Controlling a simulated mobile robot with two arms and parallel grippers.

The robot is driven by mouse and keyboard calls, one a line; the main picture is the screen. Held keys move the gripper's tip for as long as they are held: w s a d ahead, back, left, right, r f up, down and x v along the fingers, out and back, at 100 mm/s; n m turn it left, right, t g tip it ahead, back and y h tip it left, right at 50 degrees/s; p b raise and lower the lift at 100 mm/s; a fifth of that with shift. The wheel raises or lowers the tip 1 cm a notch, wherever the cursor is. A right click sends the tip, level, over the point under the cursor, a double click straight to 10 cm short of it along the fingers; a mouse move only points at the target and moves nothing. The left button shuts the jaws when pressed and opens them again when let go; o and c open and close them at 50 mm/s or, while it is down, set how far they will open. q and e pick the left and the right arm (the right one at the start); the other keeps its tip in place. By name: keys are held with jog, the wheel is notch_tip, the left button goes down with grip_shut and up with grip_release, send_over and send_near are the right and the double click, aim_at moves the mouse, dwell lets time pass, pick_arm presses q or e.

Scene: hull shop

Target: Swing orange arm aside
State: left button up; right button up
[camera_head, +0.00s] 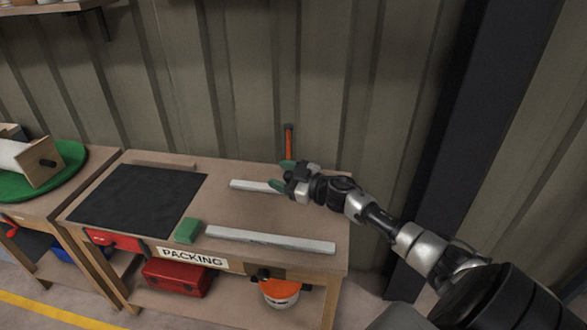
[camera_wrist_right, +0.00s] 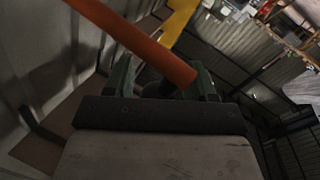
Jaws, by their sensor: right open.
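The orange arm (camera_head: 289,141) stands as a thin upright bar at the back edge of the packing bench, against the wall. My right gripper (camera_head: 281,177) is open, with green fingers, just in front of and below the bar's visible part. In the right wrist view the orange arm (camera_wrist_right: 140,45) runs from the upper left, and its end overlaps the space between the fingers of my right gripper (camera_wrist_right: 163,85). I cannot tell whether they touch. The bar's lower part is hidden behind the gripper in the head view. My left gripper is not in view.
The packing bench (camera_head: 245,198) carries a dark mat (camera_head: 138,200), a green block (camera_head: 188,231), a long pale bar (camera_head: 270,240) and a shorter pale bar (camera_head: 248,186) by my gripper. A dark column (camera_head: 470,130) stands at right. A green disc (camera_head: 62,165) lies on the left bench.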

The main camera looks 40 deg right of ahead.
jog(key=p+v, duration=0.4)
jog(key=v, duration=0.8)
dwell(0.7)
jog(key=shift+s+d, duration=0.1)
jog(key=shift+d, duration=0.05)
jog(key=shift+p, duration=0.5)
jog(key=shift+c, duration=0.5)
